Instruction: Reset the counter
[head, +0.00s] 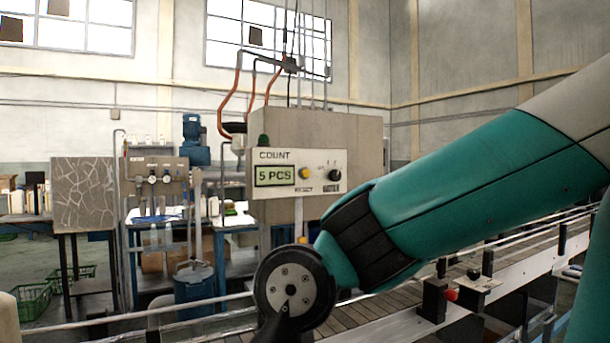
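The counter is a grey-beige box (345,130) with a white front panel (290,155) marked COUNT. Its green display (274,176) reads 5 PCS.
A conveyor (380,313) with side rails runs under my arm, with a red-knobbed fitting (450,295) at right. A workbench (232,222) with gauges and a blue motor (195,140) stands behind at left. Green crates (32,300) lie on the floor. Space before the panel looks clear.

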